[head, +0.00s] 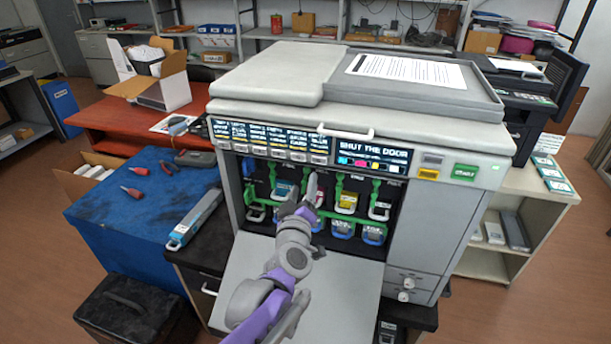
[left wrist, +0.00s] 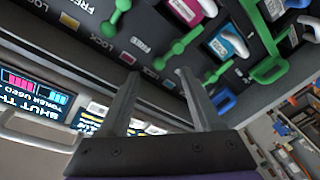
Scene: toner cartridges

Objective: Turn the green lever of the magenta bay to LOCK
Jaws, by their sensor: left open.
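The magenta bay's cartridge (left wrist: 188,10) shows at the top of the left wrist view, with a pale handle. The green lever (left wrist: 178,48) beside it lies slanted, its round knob toward the labels on the panel edge. My left gripper (left wrist: 157,75) is open, its two fingers apart with nothing between them, close to this lever but not visibly touching it. In the head view my left gripper (head: 312,186) reaches into the printer's open front and partly hides the magenta bay. The lever's exact setting against FREE and LOCK is hard to read. My right gripper is not in view.
The printer (head: 410,140) has its front door (head: 310,290) folded down below the bays. A yellow cartridge (head: 347,201) and other green levers (head: 375,191) sit close by. A white handle (head: 345,132) sticks out above. A blue table (head: 130,215) stands at left.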

